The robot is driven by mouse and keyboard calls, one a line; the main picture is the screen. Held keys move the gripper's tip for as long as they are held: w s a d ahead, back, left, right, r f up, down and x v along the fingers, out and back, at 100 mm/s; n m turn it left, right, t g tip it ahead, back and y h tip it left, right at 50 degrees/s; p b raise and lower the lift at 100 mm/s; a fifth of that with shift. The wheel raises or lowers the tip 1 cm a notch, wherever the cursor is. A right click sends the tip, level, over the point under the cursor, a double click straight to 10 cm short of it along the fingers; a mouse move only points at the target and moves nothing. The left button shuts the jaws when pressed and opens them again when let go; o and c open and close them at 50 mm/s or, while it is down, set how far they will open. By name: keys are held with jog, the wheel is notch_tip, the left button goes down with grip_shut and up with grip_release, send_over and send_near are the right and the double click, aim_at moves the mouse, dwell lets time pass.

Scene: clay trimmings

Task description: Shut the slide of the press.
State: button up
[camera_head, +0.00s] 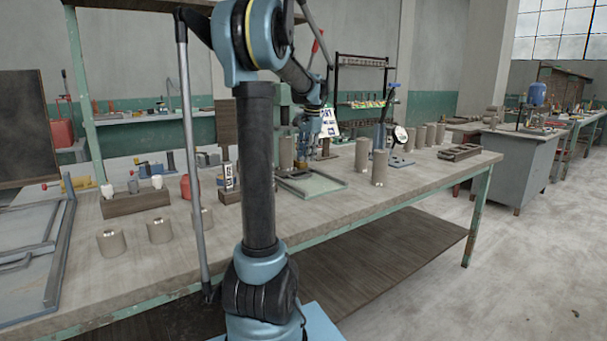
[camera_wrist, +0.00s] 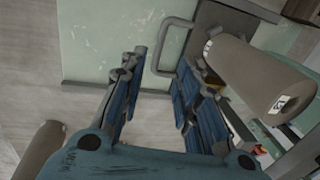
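The press shows in the wrist view as a pale green bed (camera_wrist: 100,40) with a dark edge and a grey-brown slide plate (camera_wrist: 218,18) at the upper right. A bent grey rod handle (camera_wrist: 163,42) sticks out from the slide over the bed. My gripper (camera_wrist: 160,72) is open, its blue fingers apart to either side of the handle's lower end. Whether they touch it I cannot tell. In the head view my gripper (camera_head: 306,160) points down above the back of the green bed (camera_head: 318,185); the slide is mostly hidden there.
A labelled clay-coloured cylinder (camera_wrist: 250,70) stands close to the right of my gripper in the wrist view. In the head view, two cylinders (camera_head: 379,168) stand right of the bed and a wooden block with bottles (camera_head: 135,203) lies left. The front right bench top (camera_head: 420,178) is fairly clear.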

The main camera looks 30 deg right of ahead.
aim_at(304, 171)
jog(key=f, duration=0.2)
jog(key=w+f, duration=0.1)
jog(key=f, duration=0.5)
jog(key=shift+w+a, duration=0.15)
jog(key=shift+w, duration=0.05)
grip_shut()
